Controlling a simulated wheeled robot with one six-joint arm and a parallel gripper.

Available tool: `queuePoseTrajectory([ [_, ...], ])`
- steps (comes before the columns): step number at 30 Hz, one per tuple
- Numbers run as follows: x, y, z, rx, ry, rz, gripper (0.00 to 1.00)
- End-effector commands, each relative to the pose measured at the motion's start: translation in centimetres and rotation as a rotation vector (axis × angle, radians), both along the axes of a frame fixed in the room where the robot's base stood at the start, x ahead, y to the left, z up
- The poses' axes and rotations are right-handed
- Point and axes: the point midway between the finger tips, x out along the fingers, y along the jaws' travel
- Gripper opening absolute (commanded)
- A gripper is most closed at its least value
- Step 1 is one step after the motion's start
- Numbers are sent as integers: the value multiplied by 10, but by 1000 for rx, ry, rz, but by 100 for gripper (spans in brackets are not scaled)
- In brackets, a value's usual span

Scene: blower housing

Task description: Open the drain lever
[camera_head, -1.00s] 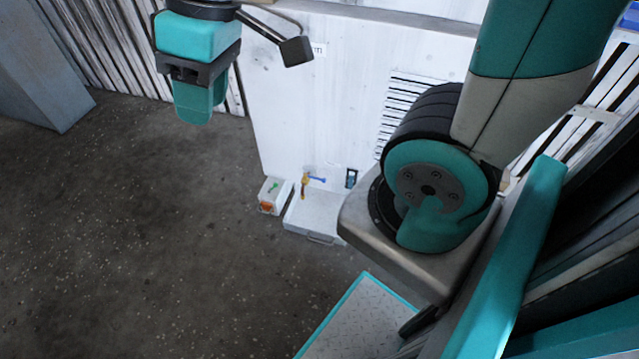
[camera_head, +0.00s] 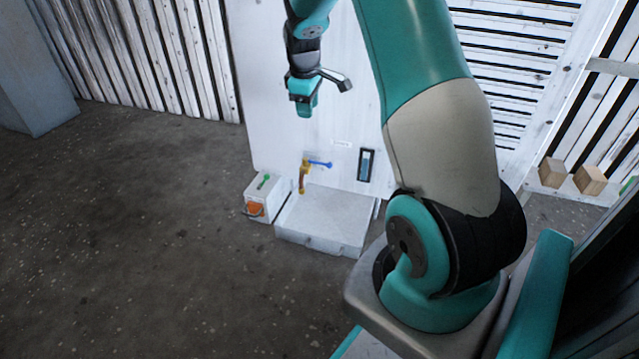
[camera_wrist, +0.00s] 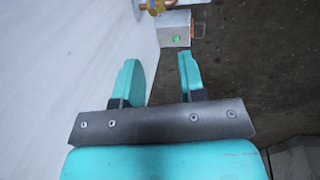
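The drain valve (camera_head: 304,177) is a yellow-brass fitting low on the white housing panel, with a blue lever (camera_head: 321,164) sticking out to the right. The brass fitting also shows at the top edge of the wrist view (camera_wrist: 156,5), partly cut off. My gripper (camera_head: 303,108) hangs in front of the panel, above the valve and apart from it. In the wrist view its two teal fingers (camera_wrist: 160,75) are spread with nothing between them.
A white tray (camera_head: 318,226) stands below the valve. Left of it is a small white box (camera_head: 262,207) with a green lever and an orange part. A dark-framed gauge (camera_head: 366,165) is on the panel to the right. Wooden blocks (camera_head: 590,180) sit at far right. Floor at left is clear.

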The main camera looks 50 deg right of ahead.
Motion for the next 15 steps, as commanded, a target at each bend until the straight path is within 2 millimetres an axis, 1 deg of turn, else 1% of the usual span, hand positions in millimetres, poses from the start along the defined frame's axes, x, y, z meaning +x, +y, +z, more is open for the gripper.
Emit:
queuePoseTrajectory([
  [1, -1, -11, -22, -8, 5, -7, 37],
  [3, -2, -20, -30, -18, 12, -9, 37],
  [5, -3, -25, -35, -22, 14, -10, 37],
  [8, -3, -28, -44, -24, 18, -11, 37],
  [10, -2, -30, -54, -24, 18, -11, 37],
  [11, -2, -30, -59, -23, 18, -11, 37],
  [15, 0, -35, -91, -23, 18, -10, 37],
])
